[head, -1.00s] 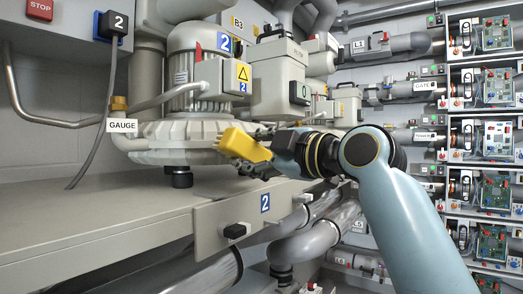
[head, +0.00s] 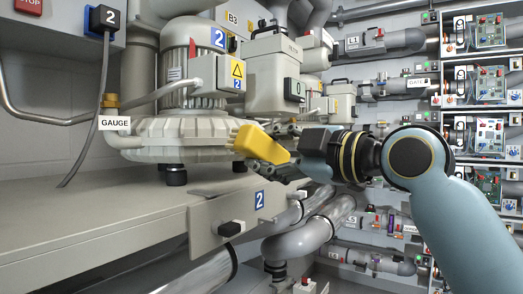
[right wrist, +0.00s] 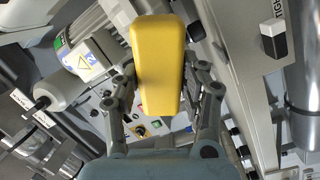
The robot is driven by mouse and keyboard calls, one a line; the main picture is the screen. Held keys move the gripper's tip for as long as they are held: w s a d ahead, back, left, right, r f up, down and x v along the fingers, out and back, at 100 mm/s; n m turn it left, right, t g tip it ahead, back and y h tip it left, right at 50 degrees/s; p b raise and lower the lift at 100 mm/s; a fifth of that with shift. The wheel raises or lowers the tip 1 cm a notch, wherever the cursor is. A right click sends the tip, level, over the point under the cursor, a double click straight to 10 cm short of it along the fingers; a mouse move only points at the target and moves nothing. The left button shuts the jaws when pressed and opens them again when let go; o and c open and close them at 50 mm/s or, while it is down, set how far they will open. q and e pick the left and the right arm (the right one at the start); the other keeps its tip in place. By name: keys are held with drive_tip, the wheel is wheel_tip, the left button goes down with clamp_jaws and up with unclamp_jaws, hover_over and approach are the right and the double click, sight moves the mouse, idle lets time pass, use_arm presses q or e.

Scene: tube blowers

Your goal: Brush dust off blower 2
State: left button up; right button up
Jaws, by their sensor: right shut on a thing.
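Blower 2 (head: 172,137) is a pale grey machine with a ribbed round housing and a finned motor (head: 190,62) marked 2. It stands on black feet on the shelf. My right gripper (head: 280,150) is shut on a yellow block-shaped tool (head: 258,143), which shows at the right edge of the housing. In the right wrist view the yellow tool (right wrist: 158,60) sits between the fingers, with the motor (right wrist: 90,50) at upper left. Bristles cannot be seen. Whether the tool touches the blower, and any dust, I cannot tell. My left gripper is not in view.
The beige shelf (head: 90,215) has a clear top at the front left. Pipes (head: 300,240) run below, and electronics racks fill the right.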

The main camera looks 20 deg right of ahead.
drive_tip(key=shift+v, duration=1.5)
